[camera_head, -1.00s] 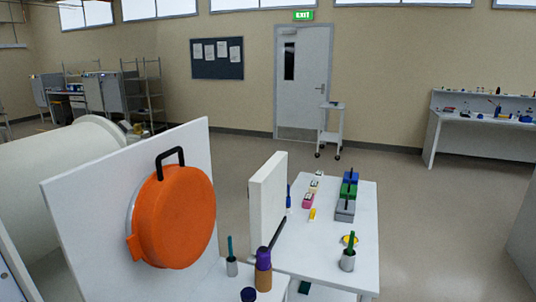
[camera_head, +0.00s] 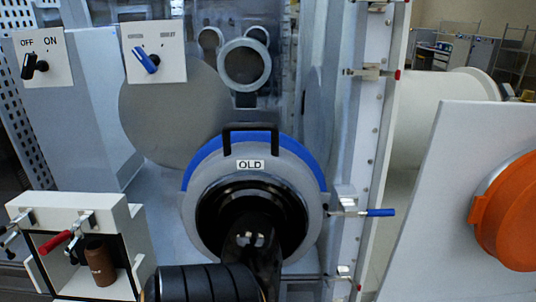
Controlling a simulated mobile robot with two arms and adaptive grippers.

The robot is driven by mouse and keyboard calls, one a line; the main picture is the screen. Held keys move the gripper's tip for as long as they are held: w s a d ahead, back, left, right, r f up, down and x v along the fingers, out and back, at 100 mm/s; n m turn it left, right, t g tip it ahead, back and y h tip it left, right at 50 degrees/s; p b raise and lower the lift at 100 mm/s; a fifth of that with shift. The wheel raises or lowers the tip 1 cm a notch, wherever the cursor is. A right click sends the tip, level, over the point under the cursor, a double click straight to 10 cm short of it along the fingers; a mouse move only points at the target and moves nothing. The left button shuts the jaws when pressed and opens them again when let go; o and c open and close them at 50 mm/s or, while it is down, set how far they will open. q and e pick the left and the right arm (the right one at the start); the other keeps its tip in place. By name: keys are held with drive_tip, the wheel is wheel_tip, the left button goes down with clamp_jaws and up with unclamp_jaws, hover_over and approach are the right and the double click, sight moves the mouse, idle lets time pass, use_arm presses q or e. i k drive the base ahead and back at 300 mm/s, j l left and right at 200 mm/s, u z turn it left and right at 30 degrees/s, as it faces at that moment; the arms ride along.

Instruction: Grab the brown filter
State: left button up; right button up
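A brown cylinder (camera_head: 100,263), which looks like the brown filter, stands inside a white open-fronted box (camera_head: 130,235) at the lower left. The box has clamps on top, and a red-handled clamp (camera_head: 57,241) crosses in front of the box near the cylinder. Neither of my grippers is in view, so I cannot tell their state or their distance from the cylinder.
A grey and blue round port marked "OLD" (camera_head: 250,165) fills the middle, with a black glove sleeve (camera_head: 210,284) hanging from it. A blue-handled lever (camera_head: 375,212) sticks out at its right. A white panel with an orange round cover (camera_head: 512,215) stands at the right.

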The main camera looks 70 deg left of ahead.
sight(97, 253)
drive_tip(key=u, duration=3.45)
drive_tip(key=k+j+u, duration=0.15)
drive_tip(key=j, duration=0.2)
drive_tip(key=k+j+u, duration=0.2)
drive_tip(key=j, duration=0.15)
drive_tip(key=k+j+u, duration=0.15)
drive_tip(key=j, duration=0.25)
drive_tip(key=i+l, duration=0.3)
drive_tip(key=i, duration=0.2)
